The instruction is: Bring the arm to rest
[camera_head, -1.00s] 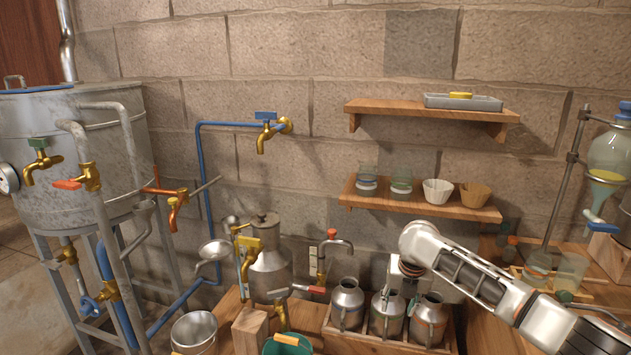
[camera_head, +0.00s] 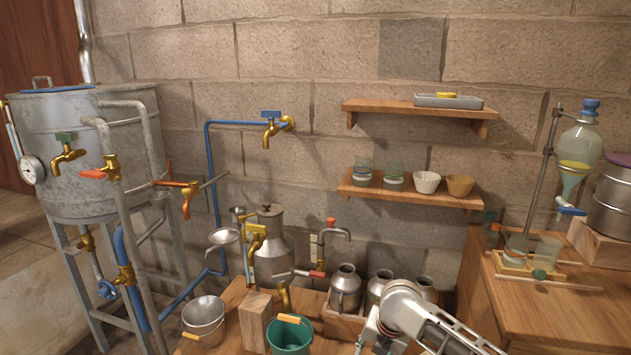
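My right arm (camera_head: 440,325) reaches in from the lower right corner. Its pale, rounded wrist end hangs in front of the row of metal cans. The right gripper (camera_head: 376,340) is only partly seen at the bottom edge, below the wrist. Its fingertips are not clear, so I cannot tell whether it is open or holds anything. My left gripper is not in view.
Metal cans (camera_head: 345,286) stand in a wooden crate behind the arm. A green bucket (camera_head: 289,335) and a steel bucket (camera_head: 204,318) are to the left. The wooden cabinet (camera_head: 545,325) at right carries glassware. A shelf (camera_head: 410,192) hangs above.

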